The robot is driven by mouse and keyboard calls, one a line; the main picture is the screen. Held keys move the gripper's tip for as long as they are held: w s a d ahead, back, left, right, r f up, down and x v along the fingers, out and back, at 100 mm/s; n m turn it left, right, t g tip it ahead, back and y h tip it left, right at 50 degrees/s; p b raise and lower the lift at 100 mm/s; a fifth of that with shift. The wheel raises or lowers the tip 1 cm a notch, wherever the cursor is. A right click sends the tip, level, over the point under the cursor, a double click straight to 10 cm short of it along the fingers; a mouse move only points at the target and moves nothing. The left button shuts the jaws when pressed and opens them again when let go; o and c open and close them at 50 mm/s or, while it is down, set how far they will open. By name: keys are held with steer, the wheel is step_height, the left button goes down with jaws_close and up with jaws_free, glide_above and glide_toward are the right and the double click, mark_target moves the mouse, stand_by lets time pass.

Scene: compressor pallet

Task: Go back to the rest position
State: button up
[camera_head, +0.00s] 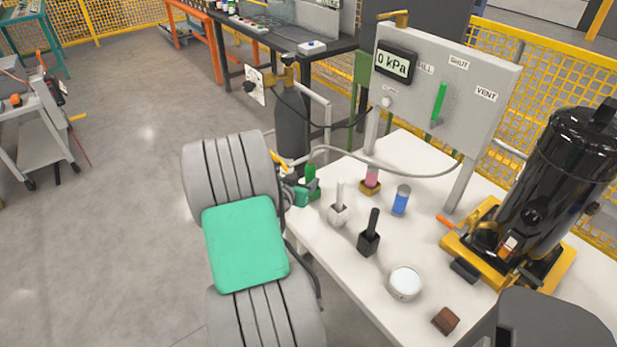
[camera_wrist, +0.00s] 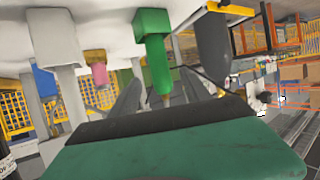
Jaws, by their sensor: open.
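My gripper (camera_head: 297,190) is at the left edge of the white table, in the middle of the head view, partly hidden by my own arm. It is open, with nothing seen held between its fingers. A green-handled tool (camera_head: 311,174) stands upright in a green holder just beside it. In the wrist view the scene is upside down, and the green tool (camera_wrist: 154,50) shows ahead of the gripper. I cannot tell whether the gripper touches the tool.
A white-handled tool (camera_head: 339,205), black-handled tool (camera_head: 370,235), pink tool (camera_head: 372,178), blue cylinder (camera_head: 401,200), round white-topped item (camera_head: 405,283) and brown block (camera_head: 446,320) stand on the table (camera_head: 335,265). A gauge panel (camera_head: 450,90) reads 0 kPa. Open floor (camera_head: 110,200) lies left.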

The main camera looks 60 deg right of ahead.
steer(key=shift+v, duration=0.9)
steer(key=w+a+r+n+t+y+p, duration=0.1)
steer(key=w+a+r+n+t+y, duration=0.15)
steer(key=w+a, duration=0.65)
steer(key=w+a+r+n+t+y+p, duration=0.1)
steer(key=w+a+r+n+y, duration=0.25)
steer(key=a, duration=0.85)
steer(key=s+a+r+n+y, duration=0.2)
steer(key=a+n, duration=0.1)
steer(key=a, duration=0.6)
steer(key=s+a+r+n+g+y, duration=0.1)
steer(key=s+a+n+y, duration=0.1)
steer(key=a, duration=0.8)
steer(key=s+a+r+n+y+p, duration=0.1)
steer(key=s+a+r+n+y, duration=0.1)
steer(key=a+n, duration=0.4)
steer(key=a+y, duration=0.1)
steer(key=a, duration=0.2)
steer(key=shift+a+r+y, duration=0.2)
steer(key=shift+r+y, duration=0.1)
steer(key=shift+s, duration=0.1)
